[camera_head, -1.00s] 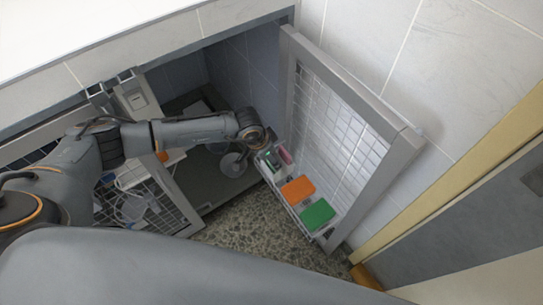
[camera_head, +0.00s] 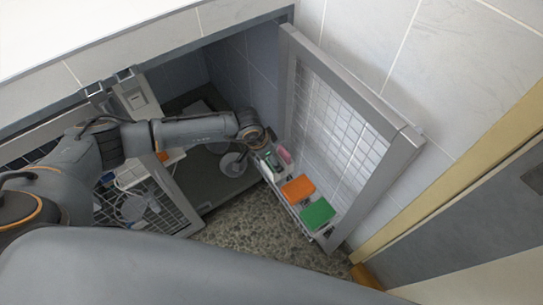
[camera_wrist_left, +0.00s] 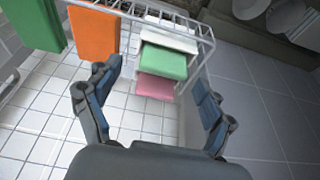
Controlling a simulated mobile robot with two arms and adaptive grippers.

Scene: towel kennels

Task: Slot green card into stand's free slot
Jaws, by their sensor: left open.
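A large green flat piece (camera_head: 317,213) hangs at the near end of a wire rack (camera_head: 291,205) on a mesh door; it also shows at the left of the left wrist view (camera_wrist_left: 38,40). A smaller green flat piece (camera_wrist_left: 164,62) lies between white and pink pieces at the rack's other end. I cannot tell which green piece is the card, and no stand with a free slot is clear. My left gripper (camera_wrist_left: 157,78) is open and empty, its fingers either side of the small pieces in the picture. In the head view it is mostly hidden behind its wrist.
An orange piece (camera_head: 298,189) hangs beside the large green one, and a pink piece (camera_head: 284,156) sits near my left wrist. The mesh door (camera_head: 345,120) stands open beside the tiled wall. Another mesh door (camera_head: 165,200) is at the left. Speckled floor is clear between them.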

